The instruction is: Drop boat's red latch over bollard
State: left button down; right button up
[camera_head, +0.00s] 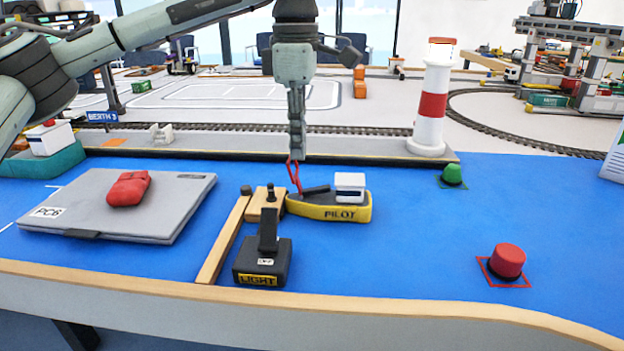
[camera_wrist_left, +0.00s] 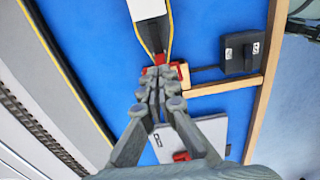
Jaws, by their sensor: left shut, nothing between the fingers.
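The yellow pilot boat (camera_head: 330,208) floats on the blue surface, its bow beside a short wooden jetty (camera_head: 256,213). Its red latch (camera_head: 295,176) stands up as a thin loop at the bow end; red also shows just beyond my fingertips in the left wrist view (camera_wrist_left: 160,60). A dark bollard (camera_head: 270,194) stands on the jetty, left of the latch. The latch is apart from the bollard in the head view. My left gripper (camera_head: 297,155) points down, shut and empty, at the latch's upper end; I cannot tell whether they touch. My right gripper is out of view.
A black LIGHT switch box (camera_head: 263,262) stands in front of the jetty. A grey laptop (camera_head: 110,215) with a red pouch (camera_head: 129,188) lies left. A lighthouse (camera_head: 432,100), green buoy (camera_head: 452,175) and red buoy (camera_head: 507,261) stand right.

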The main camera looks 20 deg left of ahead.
pick_arm(q)
jog(key=shift+s+a, duration=0.1)
jog(key=shift+a, duration=0.15)
jog(key=shift+s+a+f+b, duration=0.2)
jog(key=shift+a+f, duration=0.15)
jog(key=shift+a, duration=0.25)
jog(key=shift+s+a+f+b, duration=0.1)
jog(key=shift+a+f+b, duration=0.1)
jog(key=shift+a+f, duration=0.25)
jog(key=shift+s+a+f+b, duration=0.15)
jog(key=shift+a+f+b, duration=0.1)
jog(key=shift+a, duration=0.45)
notch_tip(320, 180, up, 10)
jog(key=a+p, duration=0.2)
jog(key=p, duration=0.6)
jog(key=shift+s+a, duration=0.4)
